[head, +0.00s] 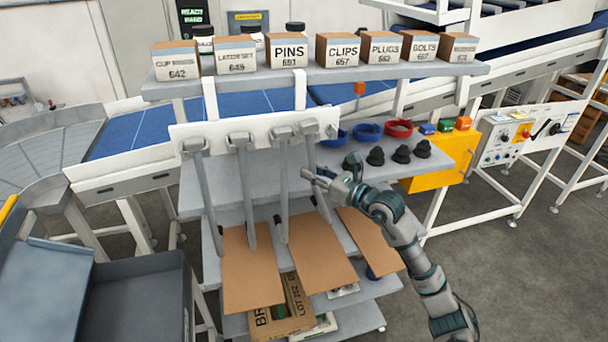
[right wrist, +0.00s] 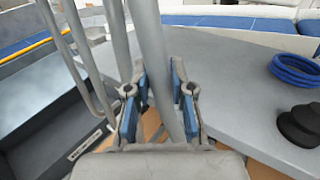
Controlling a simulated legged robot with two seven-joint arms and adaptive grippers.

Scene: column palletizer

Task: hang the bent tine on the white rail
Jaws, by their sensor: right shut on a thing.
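The white rail (head: 258,127) runs across the front of the rack in the head view. Several grey tines hang down along it, including one at the left end (head: 205,190) and one near the middle (head: 282,190). My right gripper (head: 313,175) is shut on the rightmost grey tine (head: 309,152), which I take to be the bent tine. Its top is up at the rail's right part, and its lower end slants right. I cannot tell whether its hook is seated. In the right wrist view the tine (right wrist: 152,45) passes between the blue finger pads. My left gripper is out of view.
Labelled boxes (head: 338,50) line the top shelf. Blue and red rings (head: 398,128) and black knobs (head: 402,153) sit on the grey shelf right of the tines. Brown cardboard sheets (head: 252,270) lie below. A yellow box (head: 445,160) stands at the right.

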